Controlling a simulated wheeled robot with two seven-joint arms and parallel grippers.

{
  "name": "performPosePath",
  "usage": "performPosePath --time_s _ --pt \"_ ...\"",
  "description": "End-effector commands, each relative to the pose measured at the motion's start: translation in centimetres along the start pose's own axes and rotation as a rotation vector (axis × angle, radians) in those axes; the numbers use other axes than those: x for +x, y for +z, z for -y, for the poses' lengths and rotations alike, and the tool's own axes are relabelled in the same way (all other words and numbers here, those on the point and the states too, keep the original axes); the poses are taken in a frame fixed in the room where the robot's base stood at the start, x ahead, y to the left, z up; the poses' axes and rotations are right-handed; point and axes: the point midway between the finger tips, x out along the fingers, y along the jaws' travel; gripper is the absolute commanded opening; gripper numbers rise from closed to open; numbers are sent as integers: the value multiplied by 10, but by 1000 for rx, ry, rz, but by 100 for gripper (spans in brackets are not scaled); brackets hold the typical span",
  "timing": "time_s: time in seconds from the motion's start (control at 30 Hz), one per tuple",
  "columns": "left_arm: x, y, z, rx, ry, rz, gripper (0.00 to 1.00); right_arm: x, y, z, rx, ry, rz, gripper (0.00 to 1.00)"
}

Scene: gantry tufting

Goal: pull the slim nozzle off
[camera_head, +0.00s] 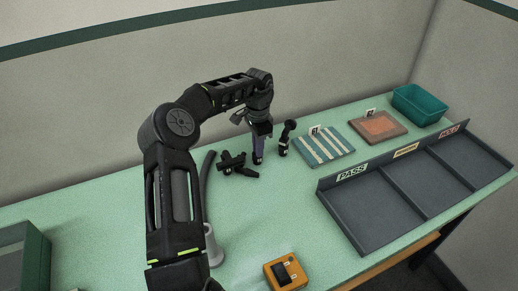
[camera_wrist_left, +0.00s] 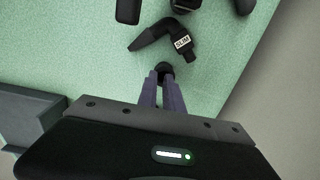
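My left gripper (camera_head: 258,151) points down over the green table. Its purple fingers are close together around a black round-ended piece (camera_wrist_left: 165,68), seen at the fingertips in the left wrist view. A bent black piece with a white "SLIM" label (camera_wrist_left: 182,42) is just beyond the tips. I cannot tell whether the round end belongs to it. A black branched tool (camera_head: 236,165) lies left of the gripper in the head view. A similar black piece with a round top (camera_head: 287,138) stands right of the gripper. My right gripper is not in view.
A striped pad (camera_head: 324,146), an orange-centred pad (camera_head: 380,126) and a teal bin (camera_head: 420,105) stand at the back. A grey sorting tray (camera_head: 365,212) with a PASS label is at right. An orange box (camera_head: 286,272) is in front. A green container (camera_head: 24,258) is at left.

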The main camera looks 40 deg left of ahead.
Motion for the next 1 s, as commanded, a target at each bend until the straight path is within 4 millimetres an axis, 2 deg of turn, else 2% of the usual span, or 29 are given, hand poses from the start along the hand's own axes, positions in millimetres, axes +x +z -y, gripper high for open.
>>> performPosePath --time_s 0.07,0.73,1.0 --pt "0 0 0 0 0 0 18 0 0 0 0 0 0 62" --pt "0 0 0 0 0 0 72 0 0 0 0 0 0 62" --pt "0 0 0 0 0 0 73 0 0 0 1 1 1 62"
